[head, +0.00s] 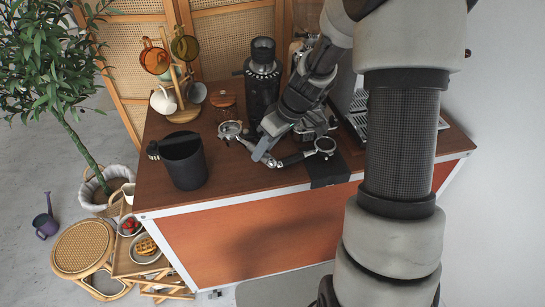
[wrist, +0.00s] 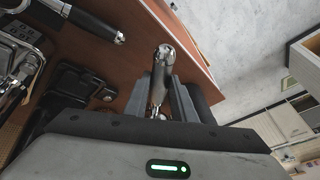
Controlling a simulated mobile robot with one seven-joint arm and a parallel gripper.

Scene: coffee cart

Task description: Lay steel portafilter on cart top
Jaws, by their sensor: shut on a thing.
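The steel portafilter (head: 230,128) shows its round metal head just left of my gripper (head: 262,151) in the head view. My gripper is shut on its handle; in the wrist view the handle (wrist: 160,75) with its shiny rounded end sticks out between the fingers. The fingers hide part of the handle. The portafilter is low over the cart top (head: 222,185); I cannot tell whether it touches the wood. The cart's front edge lies close by.
A black canister (head: 184,160) stands left. A black grinder (head: 262,80) and mug tree (head: 181,95) stand behind. Bare wood lies between canister and gripper.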

